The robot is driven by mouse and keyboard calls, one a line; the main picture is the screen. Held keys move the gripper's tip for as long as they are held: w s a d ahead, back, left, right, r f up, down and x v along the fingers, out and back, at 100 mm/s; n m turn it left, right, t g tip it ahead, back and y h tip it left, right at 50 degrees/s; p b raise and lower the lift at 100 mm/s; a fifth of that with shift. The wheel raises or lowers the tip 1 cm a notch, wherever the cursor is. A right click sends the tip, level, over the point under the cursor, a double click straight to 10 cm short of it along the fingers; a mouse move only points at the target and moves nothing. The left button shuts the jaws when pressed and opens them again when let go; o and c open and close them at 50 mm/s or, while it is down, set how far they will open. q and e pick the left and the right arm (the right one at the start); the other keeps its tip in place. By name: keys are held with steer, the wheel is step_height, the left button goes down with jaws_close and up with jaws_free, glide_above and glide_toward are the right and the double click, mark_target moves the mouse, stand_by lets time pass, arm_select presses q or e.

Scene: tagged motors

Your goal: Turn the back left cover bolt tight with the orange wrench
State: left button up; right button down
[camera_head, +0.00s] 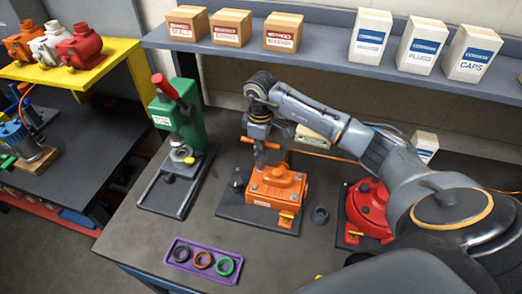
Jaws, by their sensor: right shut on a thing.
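The orange housing (276,190) stands on a dark base plate (232,208) in the middle of the bench. My right gripper (259,131) points down above the housing's back left part. It is shut on the orange wrench (274,146), whose orange crossbar shows on both sides of the fingers. The wrench's grey shaft reaches down to the housing's back left corner. The back left cover bolt is hidden at the lower end of the shaft, so I cannot tell whether the wrench sits on it. My left gripper is out of view.
A green press (188,120) stands left, and a red motor (368,208) stands right under my right arm. A purple tray (184,265) with coloured rings lies in front. A shelf (320,67) with boxes runs behind.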

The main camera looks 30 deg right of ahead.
steer(key=shift+r, duration=0.45)
steer(key=shift+r, duration=0.15)
step_height(320, 180, up, 2)
steer(key=shift+w+r+p, duration=0.1)
steer(key=shift+p, duration=0.75)
steer(key=shift+r, duration=1.25)
